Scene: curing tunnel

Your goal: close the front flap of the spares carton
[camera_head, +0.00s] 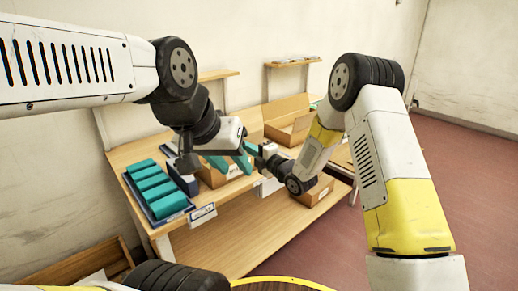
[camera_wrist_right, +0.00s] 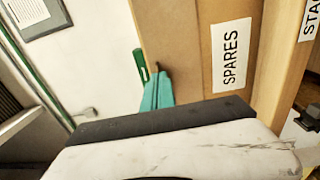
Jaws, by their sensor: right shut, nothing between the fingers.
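The spares carton (camera_head: 213,179) is a brown cardboard box at the table's front, partly hidden by my grippers. In the right wrist view its brown face (camera_wrist_right: 200,75) carries a white SPARES label (camera_wrist_right: 231,55). I cannot tell clearly how its front flap stands. My left gripper (camera_head: 230,162) is over the carton with its teal fingers apart. My right gripper (camera_head: 252,149) is close beside it, at the carton's right. In the right wrist view the right gripper's teal fingers (camera_wrist_right: 157,92) are together and empty, by the carton face; contact is unclear.
A tray (camera_head: 134,188) of teal blocks stands left on the wooden table. An open carton (camera_head: 291,123) stands behind to the right. Another carton (camera_head: 316,192) sits on the lower shelf (camera_head: 250,240). Wall shelves (camera_head: 293,63) are at the back.

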